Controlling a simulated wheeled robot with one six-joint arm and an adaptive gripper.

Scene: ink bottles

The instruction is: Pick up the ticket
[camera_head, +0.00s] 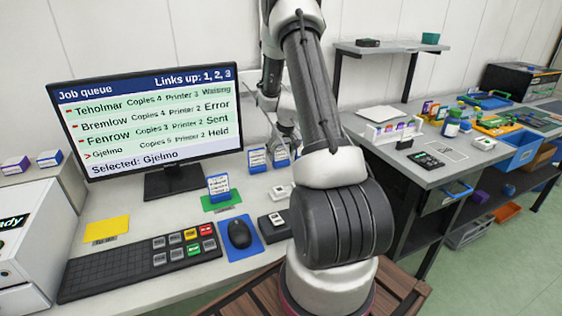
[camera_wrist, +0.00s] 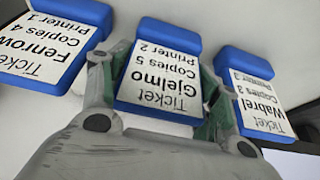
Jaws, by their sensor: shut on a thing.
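In the wrist view a blue-framed white ticket (camera_wrist: 158,72) reads "Gjelmo, Copies 5, Printer 2". My gripper (camera_wrist: 157,98) is shut on it, with one finger on each side edge. A similar "Fenrow" ticket (camera_wrist: 42,48) stands to its left and a "Wabrel" ticket (camera_wrist: 254,95) to its right. In the head view, blue-and-white tickets (camera_head: 257,160) stand on the desk at the back beside my arm. My arm hides part of that area, and I cannot tell there which ticket is held.
Another ticket (camera_head: 219,188) stands on a green mat (camera_head: 222,203). The monitor (camera_head: 150,120) shows "Selected: Gjelmo". A keyboard (camera_head: 137,262), a mouse (camera_head: 239,234) and a yellow pad (camera_head: 107,229) lie in front. A shelf (camera_head: 385,46) and a cluttered side bench (camera_head: 440,175) are at right.

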